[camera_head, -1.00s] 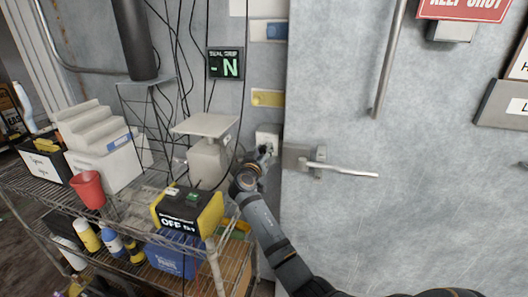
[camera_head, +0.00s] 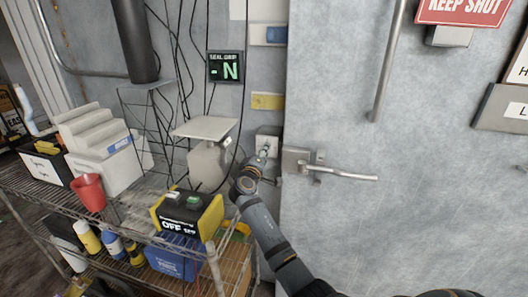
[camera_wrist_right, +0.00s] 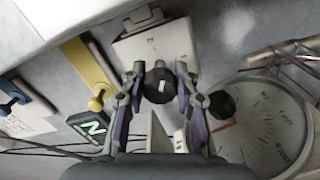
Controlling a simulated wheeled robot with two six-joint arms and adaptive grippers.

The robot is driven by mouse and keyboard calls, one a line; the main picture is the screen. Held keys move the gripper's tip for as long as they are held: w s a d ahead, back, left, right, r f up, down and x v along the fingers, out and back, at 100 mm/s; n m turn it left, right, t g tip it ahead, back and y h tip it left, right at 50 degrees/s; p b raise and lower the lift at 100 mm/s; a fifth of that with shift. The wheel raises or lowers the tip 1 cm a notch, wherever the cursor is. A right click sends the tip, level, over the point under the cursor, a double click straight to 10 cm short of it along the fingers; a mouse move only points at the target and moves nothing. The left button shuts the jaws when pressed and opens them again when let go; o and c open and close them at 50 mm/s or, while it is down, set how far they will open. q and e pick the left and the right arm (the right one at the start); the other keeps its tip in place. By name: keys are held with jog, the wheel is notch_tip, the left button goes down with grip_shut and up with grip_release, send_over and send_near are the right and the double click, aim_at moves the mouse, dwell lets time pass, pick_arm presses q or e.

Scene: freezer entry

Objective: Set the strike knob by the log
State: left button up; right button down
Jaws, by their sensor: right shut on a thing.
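A dark round knob (camera_wrist_right: 158,86) sits between the two fingers of my right gripper (camera_wrist_right: 160,76), which is shut on it, in the right wrist view. Behind the knob is a white plate (camera_wrist_right: 150,45) with a small mark. In the head view my right gripper (camera_head: 263,156) is at the white box (camera_head: 267,138) on the wall, left of the door latch; the knob is largely hidden there. The log cannot be made out; a cut-off label (camera_head: 517,106) starting with "L" shows at the right edge. My left gripper is not in view.
The door handle (camera_head: 340,173) is just right of my right gripper. A round dial (camera_wrist_right: 268,122) with a second dark knob (camera_wrist_right: 222,104) lies close beside the fingers. A display (camera_head: 226,67) reads "-N". A crowded wire shelf (camera_head: 40,228) stands left.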

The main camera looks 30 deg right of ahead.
jog(key=n+p, duration=0.1)
jog(key=n, duration=0.3)
jog(key=shift+p, duration=0.35)
jog(key=shift+n+p, duration=0.35)
jog(key=shift+n, duration=0.45)
jog(key=c, duration=1)
grip_release()
jog(key=shift+a, duration=0.1)
jog(key=v, duration=1.2)
